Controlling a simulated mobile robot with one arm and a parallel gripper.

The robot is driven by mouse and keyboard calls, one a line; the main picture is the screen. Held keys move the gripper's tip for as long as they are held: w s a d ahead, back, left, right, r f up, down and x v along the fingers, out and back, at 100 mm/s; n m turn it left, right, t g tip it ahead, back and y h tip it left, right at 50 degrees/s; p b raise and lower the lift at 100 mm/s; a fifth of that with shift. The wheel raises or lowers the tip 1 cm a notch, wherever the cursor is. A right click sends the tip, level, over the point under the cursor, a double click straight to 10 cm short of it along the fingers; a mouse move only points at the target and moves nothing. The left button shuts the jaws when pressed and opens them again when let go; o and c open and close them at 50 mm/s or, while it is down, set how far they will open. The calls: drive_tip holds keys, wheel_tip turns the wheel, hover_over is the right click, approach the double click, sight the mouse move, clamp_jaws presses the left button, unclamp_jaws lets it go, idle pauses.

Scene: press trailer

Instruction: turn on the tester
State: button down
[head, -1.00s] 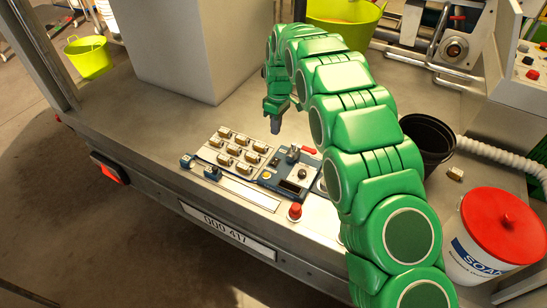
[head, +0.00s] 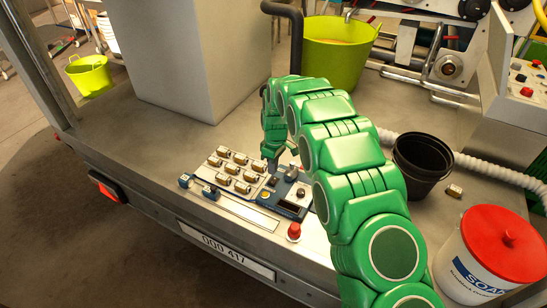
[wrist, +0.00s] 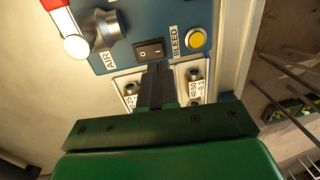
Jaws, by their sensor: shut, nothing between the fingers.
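The tester is a blue panel (head: 291,203) on the metal deck. It also fills the top of the wrist view (wrist: 178,17). It carries a small black rocker switch (wrist: 150,51) between the AIR label and the yellow BLEED button (wrist: 196,38). A metal valve with a red and white handle (wrist: 72,38) is at the panel's left there. My gripper (head: 271,165) is shut and empty, pointing down over the tester. In the wrist view its fingertips (wrist: 158,68) are just below the rocker switch; I cannot tell whether they touch it. The switch's position is unclear.
A tray of several small brass-coloured parts (head: 236,169) lies left of the tester. A black pot (head: 422,163) and a soap bucket (head: 490,250) stand to the right. A grey box column (head: 200,60) rises behind.

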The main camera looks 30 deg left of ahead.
sight(272, 182)
drive_tip(key=shift+s+f, duration=0.15)
drive_tip(key=shift+f, duration=1.05)
drive_tip(key=shift+s+f, duration=0.15)
drive_tip(key=shift+f, duration=1)
drive_tip(key=shift+s+f, duration=0.1)
drive_tip(key=shift+f, duration=0.05)
drive_tip(key=shift+w, duration=0.2)
drive_tip(key=shift+w+r, duration=0.3)
drive_tip(key=shift+w, duration=0.3)
wheel_tip(272, 182, up, 14)
drive_tip(key=s, duration=0.1)
drive_tip(key=shift+s, duration=0.35)
